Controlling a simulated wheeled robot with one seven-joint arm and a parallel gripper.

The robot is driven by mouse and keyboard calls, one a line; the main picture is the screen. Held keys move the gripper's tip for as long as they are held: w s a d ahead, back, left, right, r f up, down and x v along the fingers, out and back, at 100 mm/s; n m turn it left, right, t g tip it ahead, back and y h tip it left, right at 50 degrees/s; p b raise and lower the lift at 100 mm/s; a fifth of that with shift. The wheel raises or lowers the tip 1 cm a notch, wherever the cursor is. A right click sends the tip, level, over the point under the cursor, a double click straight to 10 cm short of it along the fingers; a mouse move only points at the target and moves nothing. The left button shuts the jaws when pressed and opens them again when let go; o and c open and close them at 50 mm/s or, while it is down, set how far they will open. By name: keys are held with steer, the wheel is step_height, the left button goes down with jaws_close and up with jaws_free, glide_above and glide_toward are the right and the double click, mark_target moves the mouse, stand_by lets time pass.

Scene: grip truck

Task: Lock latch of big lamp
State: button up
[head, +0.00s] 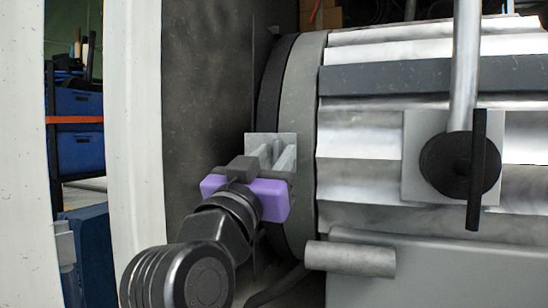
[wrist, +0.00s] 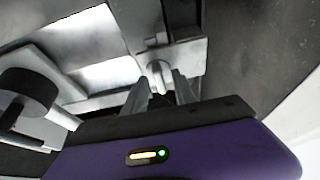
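The big lamp (head: 375,145) is a large ribbed silver-grey body that fills the right of the head view. A small grey metal latch (head: 257,140) sits on a plate at the lamp's left rim; it also shows in the wrist view as a plate with a rounded pin (wrist: 160,72). My gripper (head: 275,158), with a purple body and silver fingers, is right at the latch. In the wrist view my gripper's fingers (wrist: 160,90) stand apart, one on each side below the pin. I cannot tell whether they touch it. The fingers partly hide the latch in the head view.
A black round knob (head: 448,165) with a dark bar and a metal rod sits on the lamp's side to the right. A short grey cylinder (head: 350,259) juts out below. A white upright post (head: 134,130) stands left, with blue bins (head: 80,150) on a shelf beyond.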

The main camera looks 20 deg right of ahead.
steer(key=v, duration=0.8)
steer(key=shift+b, duration=0.3)
steer(key=shift+w, duration=0.1)
